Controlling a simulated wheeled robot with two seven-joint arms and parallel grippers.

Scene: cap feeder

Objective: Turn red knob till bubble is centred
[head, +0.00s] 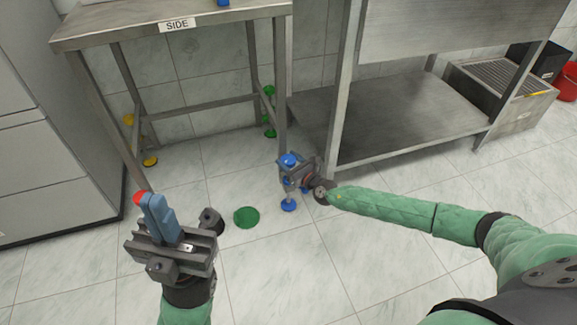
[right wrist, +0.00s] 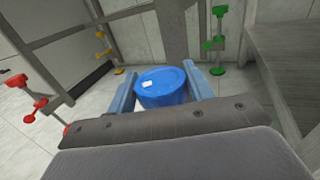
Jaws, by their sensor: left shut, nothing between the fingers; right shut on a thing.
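The red knob (head: 139,197) is at the foot of the table's front left leg, mostly hidden behind my left gripper in the head view. In the right wrist view, red parts of that foot (right wrist: 40,102) show at the left. My left gripper (head: 153,203) is shut and empty, its fingertips overlapping the red knob in the picture; I cannot tell whether they touch. My right gripper (head: 290,172) is shut on the blue knob (right wrist: 163,86) at the front right leg, one finger on each side. No bubble can be made out.
The steel table (head: 225,13) carries a SIDE label; a blue item (head: 223,3) on top is cut off. Yellow (right wrist: 102,53) and green (right wrist: 215,43) feet are at the back legs. A green disc (head: 246,217) lies on the floor. A shelved bench (head: 400,120) stands right.

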